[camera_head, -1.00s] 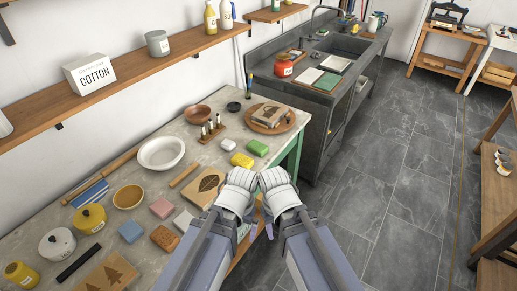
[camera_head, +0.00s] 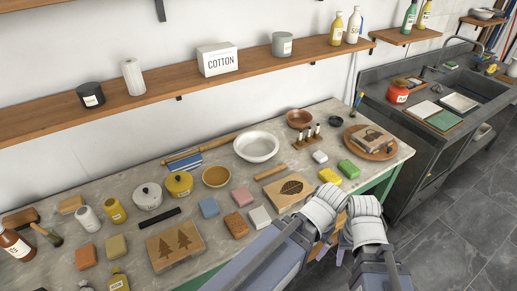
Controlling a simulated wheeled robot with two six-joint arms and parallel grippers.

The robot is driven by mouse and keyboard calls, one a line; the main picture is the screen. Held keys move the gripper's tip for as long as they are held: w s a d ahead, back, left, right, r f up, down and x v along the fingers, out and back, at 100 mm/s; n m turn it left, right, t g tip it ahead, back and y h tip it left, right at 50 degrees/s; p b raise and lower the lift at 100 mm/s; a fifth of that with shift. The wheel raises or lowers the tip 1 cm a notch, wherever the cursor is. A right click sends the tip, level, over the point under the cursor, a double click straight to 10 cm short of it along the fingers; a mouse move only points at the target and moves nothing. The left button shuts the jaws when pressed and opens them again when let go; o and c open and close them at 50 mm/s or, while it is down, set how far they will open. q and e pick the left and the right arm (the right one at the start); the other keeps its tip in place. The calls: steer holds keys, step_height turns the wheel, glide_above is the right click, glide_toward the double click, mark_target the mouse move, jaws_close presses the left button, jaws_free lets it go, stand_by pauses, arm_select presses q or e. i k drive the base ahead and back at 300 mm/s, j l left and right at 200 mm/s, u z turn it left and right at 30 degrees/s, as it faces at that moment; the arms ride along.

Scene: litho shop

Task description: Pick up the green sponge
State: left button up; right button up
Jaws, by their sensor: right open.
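The green sponge (camera_head: 348,169) lies flat on the worktable near its right end, right of a yellow sponge (camera_head: 330,176) and below a round wooden board. Both my arms reach in from the bottom. My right gripper (camera_head: 343,248) is open and empty, in front of the table's edge and apart from the green sponge. My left gripper (camera_head: 318,249) is beside it, also apart from the sponge; its jaws are mostly hidden by its own wrist.
Near the sponge are a white block (camera_head: 320,157), a printing block with a leaf (camera_head: 290,188) and the round wooden board (camera_head: 383,154) holding a block. Several coloured blocks, bowls and jars fill the table leftward. A sink counter (camera_head: 398,120) stands right, a shelf (camera_head: 150,92) above.

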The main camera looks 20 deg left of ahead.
mark_target(349, 169)
steer(key=i+l+u, duration=0.1)
steer(key=i+l, duration=1)
steer(key=i, duration=0.1)
